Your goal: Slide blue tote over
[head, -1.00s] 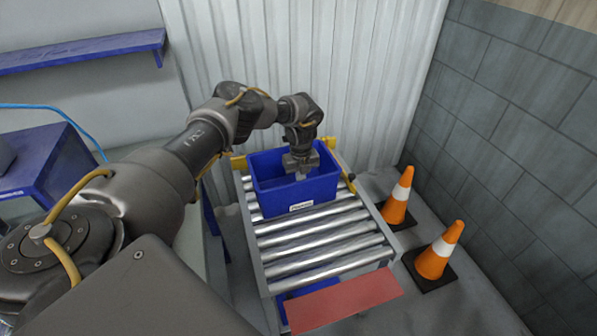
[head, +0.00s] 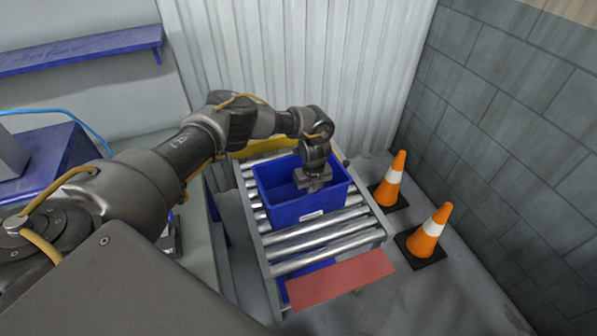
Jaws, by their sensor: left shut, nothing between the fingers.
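The blue tote (head: 300,209) stands upright on the roller table (head: 320,242), around the middle of the rollers. It is open at the top and has a white label on its near wall. My left gripper (head: 314,187) points down into the tote's opening, close to its near wall. Its fingers are shut with nothing between them. The fingertips are partly hidden, and I cannot tell whether they touch the wall. My right gripper is not in view.
A red panel (head: 341,278) lies at the near end of the rollers. Bare rollers lie before and behind the tote. A yellow bar (head: 262,146) crosses the far end. Two orange cones (head: 429,233) stand on the floor at the right, by the block wall.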

